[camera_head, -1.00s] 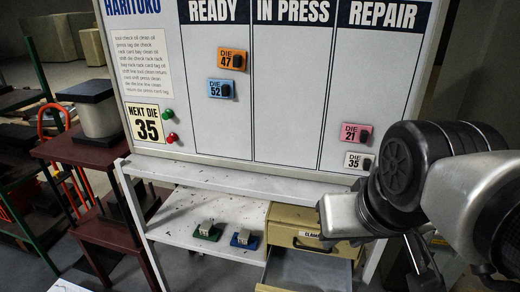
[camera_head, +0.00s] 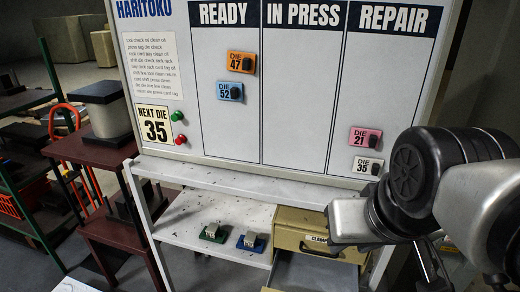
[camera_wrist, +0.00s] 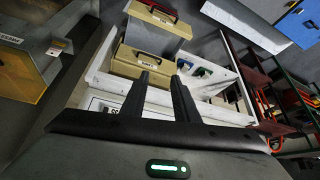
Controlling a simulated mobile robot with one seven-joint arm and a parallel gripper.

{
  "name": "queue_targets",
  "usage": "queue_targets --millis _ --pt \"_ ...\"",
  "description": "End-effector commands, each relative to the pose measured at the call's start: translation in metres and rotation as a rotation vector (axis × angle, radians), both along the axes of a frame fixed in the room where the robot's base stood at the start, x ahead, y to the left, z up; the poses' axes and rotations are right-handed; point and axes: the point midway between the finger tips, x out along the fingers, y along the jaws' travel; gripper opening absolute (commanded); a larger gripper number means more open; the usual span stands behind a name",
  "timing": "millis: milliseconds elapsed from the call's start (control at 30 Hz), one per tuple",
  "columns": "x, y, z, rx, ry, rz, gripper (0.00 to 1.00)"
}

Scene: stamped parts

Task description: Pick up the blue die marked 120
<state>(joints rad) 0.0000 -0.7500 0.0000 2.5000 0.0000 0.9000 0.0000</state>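A blue die (camera_head: 251,242) with a grey block on top sits on the white shelf (camera_head: 180,222) under the board. Its number is too small to read. A similar green die (camera_head: 213,232) sits just left of it. In the wrist view, what look like the blue die (camera_wrist: 184,65) and green die (camera_wrist: 205,72) show small beyond the fingers. My gripper (camera_wrist: 160,77) is open, with two dark fingers apart and nothing between them. It is well away from the dies; in the head view my arm is at the right.
A tan drawer unit (camera_head: 307,229) stands right of the dies, its lower drawer (camera_head: 313,274) pulled out. The board (camera_head: 300,100) with coloured die tags rises behind the shelf. Dark red stands (camera_head: 85,152) are at the left. The shelf left of the dies is mostly clear.

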Motion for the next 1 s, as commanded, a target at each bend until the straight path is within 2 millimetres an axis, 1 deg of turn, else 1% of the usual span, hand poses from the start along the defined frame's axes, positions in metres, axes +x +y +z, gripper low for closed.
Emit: queue_targets --millis 167,200,267,333,367,433,467,567,600,667,700,767,800,867,900,967,1000 --pt "0.000 0.000 0.000 0.000 0.000 0.000 0.28" --pt "0.000 0.000 0.000 0.000 0.000 0.000 0.31" --pt "0.001 0.000 -0.001 0.000 0.001 -0.001 0.41" --pt "0.008 0.001 -0.006 0.000 0.006 -0.007 0.53" --pt "0.014 0.001 -0.010 0.000 0.009 -0.013 0.56" --pt "0.033 0.003 -0.022 -0.002 0.018 -0.032 0.56" --pt "0.044 0.004 -0.028 -0.005 0.022 -0.044 0.56" --pt "0.090 0.013 -0.054 -0.011 0.032 -0.088 0.56" --pt "0.110 0.019 -0.066 -0.014 0.032 -0.107 0.56" --pt "0.141 0.030 -0.085 -0.019 0.029 -0.134 0.56" --pt "0.162 0.039 -0.100 -0.022 0.027 -0.150 0.56" --pt "0.192 0.055 -0.125 -0.026 0.019 -0.172 0.56" --pt "0.212 0.067 -0.143 -0.029 0.013 -0.185 0.56" --pt "0.240 0.087 -0.173 -0.031 0.004 -0.203 0.56" --pt "0.259 0.102 -0.195 -0.033 -0.005 -0.213 0.56" --pt "0.283 0.125 -0.228 -0.032 -0.018 -0.226 0.56" --pt "0.297 0.140 -0.250 -0.032 -0.028 -0.234 0.56"
